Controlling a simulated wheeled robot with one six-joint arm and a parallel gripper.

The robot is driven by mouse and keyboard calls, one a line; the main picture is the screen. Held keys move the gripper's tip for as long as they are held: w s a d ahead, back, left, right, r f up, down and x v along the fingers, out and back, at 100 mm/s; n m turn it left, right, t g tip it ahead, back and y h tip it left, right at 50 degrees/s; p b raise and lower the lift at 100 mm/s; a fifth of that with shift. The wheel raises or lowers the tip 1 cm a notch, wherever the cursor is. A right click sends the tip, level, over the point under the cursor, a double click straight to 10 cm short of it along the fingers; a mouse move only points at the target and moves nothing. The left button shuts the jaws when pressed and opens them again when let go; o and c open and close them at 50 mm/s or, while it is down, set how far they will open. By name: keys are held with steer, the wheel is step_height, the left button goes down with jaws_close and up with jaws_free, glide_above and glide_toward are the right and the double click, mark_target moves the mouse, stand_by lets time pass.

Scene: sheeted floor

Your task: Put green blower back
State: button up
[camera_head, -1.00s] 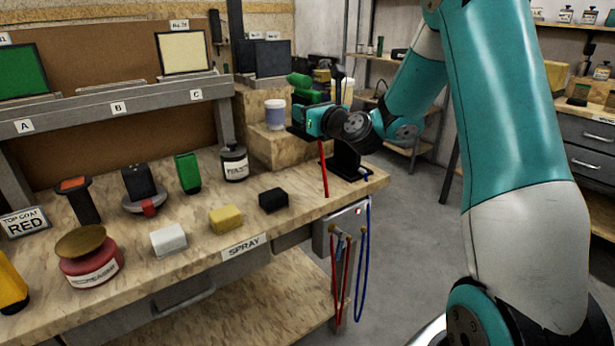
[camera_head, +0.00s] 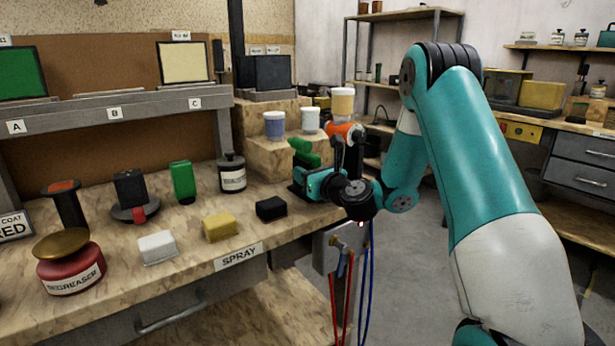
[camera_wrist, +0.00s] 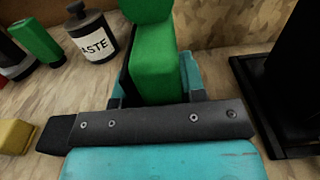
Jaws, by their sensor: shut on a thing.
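The green blower (camera_head: 304,150) stands up out of my gripper (camera_head: 306,176) at the right end of the bench. In the wrist view the green body (camera_wrist: 155,60) sits between the two teal fingers of my gripper (camera_wrist: 157,88), which is shut on it. The gripper is low, close to the bench top. I cannot tell whether the blower's underside touches the wood. A black stand (camera_wrist: 292,75) is just right of the gripper in the wrist view, apart from the blower. An orange-topped tool (camera_head: 343,130) shows behind my gripper in the head view.
A black block (camera_head: 270,208), yellow block (camera_head: 220,227), and white block (camera_head: 158,247) lie left of my gripper. The paste can (camera_head: 232,174) and another green item (camera_head: 183,182) stand behind them. Cups stand on a wooden step (camera_head: 278,155). Hoses (camera_head: 350,300) hang below the bench edge.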

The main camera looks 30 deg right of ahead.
steer(key=shift+f, duration=0.1)
steer(key=o, duration=0.6)
steer(key=shift+o, duration=0.2)
